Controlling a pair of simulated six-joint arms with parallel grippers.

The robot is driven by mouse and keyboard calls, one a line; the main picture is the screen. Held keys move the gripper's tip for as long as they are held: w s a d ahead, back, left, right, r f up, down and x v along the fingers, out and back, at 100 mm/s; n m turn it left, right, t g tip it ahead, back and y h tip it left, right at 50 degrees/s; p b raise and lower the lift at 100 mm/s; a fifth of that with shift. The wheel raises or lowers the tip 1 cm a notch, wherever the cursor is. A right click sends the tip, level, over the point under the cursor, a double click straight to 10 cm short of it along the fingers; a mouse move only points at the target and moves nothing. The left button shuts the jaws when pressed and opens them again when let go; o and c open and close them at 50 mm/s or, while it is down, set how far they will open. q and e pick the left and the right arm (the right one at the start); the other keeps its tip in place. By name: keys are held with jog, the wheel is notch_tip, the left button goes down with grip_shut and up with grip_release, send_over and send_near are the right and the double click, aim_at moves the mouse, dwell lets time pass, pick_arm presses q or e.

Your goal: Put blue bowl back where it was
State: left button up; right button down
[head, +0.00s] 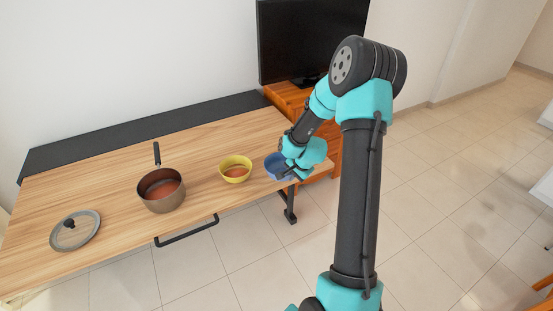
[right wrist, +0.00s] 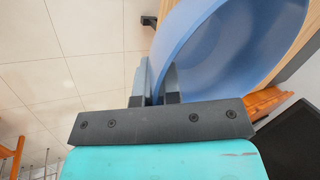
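The blue bowl (head: 273,163) is at the right end of the wooden table in the head view, partly hidden by my right gripper (head: 282,173). In the right wrist view, the bowl (right wrist: 235,50) fills the upper right. The fingers of my right gripper (right wrist: 157,85) are on either side of its wall, one outside and one inside, close against it. I cannot tell whether the bowl rests on the table or is slightly raised. My left gripper is not in view.
A yellow bowl (head: 235,174) stands left of the blue bowl on the table (head: 110,190). Further left are a brown saucepan (head: 160,203) and a glass lid (head: 89,236). A television (head: 300,40) stands on a wooden cabinet (head: 285,97) behind the table's right end.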

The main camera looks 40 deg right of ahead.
jog(key=w+d, duration=0.3)
jog(key=d, duration=0.1)
jog(key=w+d+f, duration=0.1)
jog(key=w+d, duration=0.2)
jog(key=d, duration=0.1)
jog(key=w+d, duration=0.4)
jog(key=shift+d+f, duration=0.25)
jog(key=shift+d, duration=0.05)
jog(key=shift+f, duration=1.75)
jog(key=shift+f, duration=0.15)
jog(key=c, duration=1.3)
grip_release()
jog(key=v, duration=1.2)
